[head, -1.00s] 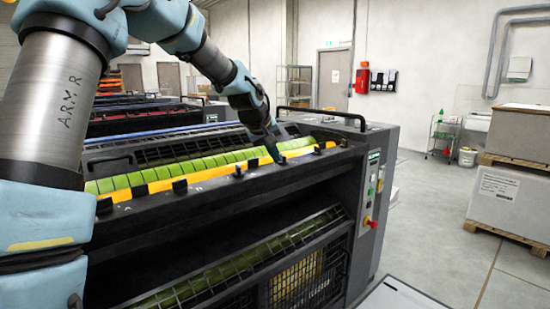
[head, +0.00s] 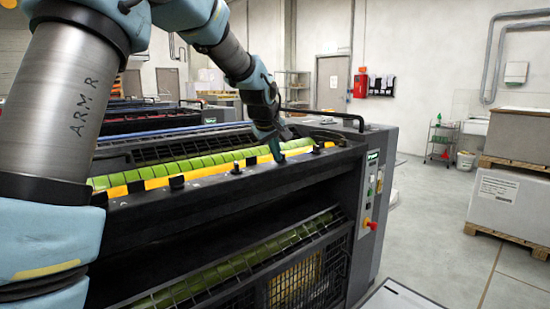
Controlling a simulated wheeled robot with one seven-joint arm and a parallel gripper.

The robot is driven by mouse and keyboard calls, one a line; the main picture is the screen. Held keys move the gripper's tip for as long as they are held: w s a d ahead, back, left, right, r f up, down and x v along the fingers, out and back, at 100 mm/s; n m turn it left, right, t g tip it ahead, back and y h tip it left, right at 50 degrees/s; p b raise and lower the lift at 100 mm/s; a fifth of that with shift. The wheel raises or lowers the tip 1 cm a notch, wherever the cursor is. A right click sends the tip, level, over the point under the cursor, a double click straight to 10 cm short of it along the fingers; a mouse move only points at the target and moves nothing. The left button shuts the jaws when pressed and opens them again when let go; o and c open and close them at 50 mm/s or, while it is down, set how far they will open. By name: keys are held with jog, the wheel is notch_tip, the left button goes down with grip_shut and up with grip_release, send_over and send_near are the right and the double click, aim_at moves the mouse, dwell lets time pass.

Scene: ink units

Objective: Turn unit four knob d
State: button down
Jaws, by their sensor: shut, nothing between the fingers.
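The nearest ink unit (head: 225,205) is a dark machine with yellow-green rollers. A row of small black knobs stands along its front ledge, including one at left (head: 177,182), one nearer the middle (head: 236,168) and one toward the right end (head: 317,148). The letters beside them are too small to read surely, so I cannot confirm which is knob d. My gripper (head: 276,156) is shut and empty, pointing down at the ledge between the middle and right-end knobs. It covers the knob spot there, and I cannot tell whether it touches a knob.
A black and yellow striped bar (head: 205,172) runs behind the knobs. A black handle rail (head: 325,115) rises at the right end, above a side panel with a red button (head: 371,224). Other units stand behind. Open floor lies to the right, before a pallet stack (head: 512,205).

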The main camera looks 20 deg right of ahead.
aim_at(285, 160)
jog(key=n+y+b, duration=0.1)
jog(key=d+n+t+y+b, duration=0.1)
jog(key=n+b, duration=0.1)
jog(key=s+n+b, duration=0.1)
jog(key=shift+s+d+f+n+t+y+b, duration=0.1)
jog(key=shift+d+f+n+t+y+b, duration=0.1)
jog(key=shift+d+n+t+y+b, duration=0.15)
jog(key=d+n+y+p, duration=0.1)
jog(key=n+y+p, duration=0.1)
jog(key=n, duration=0.1)
jog(key=d+n+y+p, duration=0.1)
jog(key=n+y+p, duration=0.1)
jog(key=n, duration=0.2)
jog(key=d+n+g+y+p, duration=0.1)
jog(key=n+y+p, duration=0.1)
jog(key=n, duration=0.1)
jog(key=shift+r+n+y, duration=0.25)
jog(key=shift+r, duration=0.05)
jog(key=shift+w, duration=0.2)
jog(key=shift+w+p, duration=0.15)
jog(key=shift+p, duration=0.15)
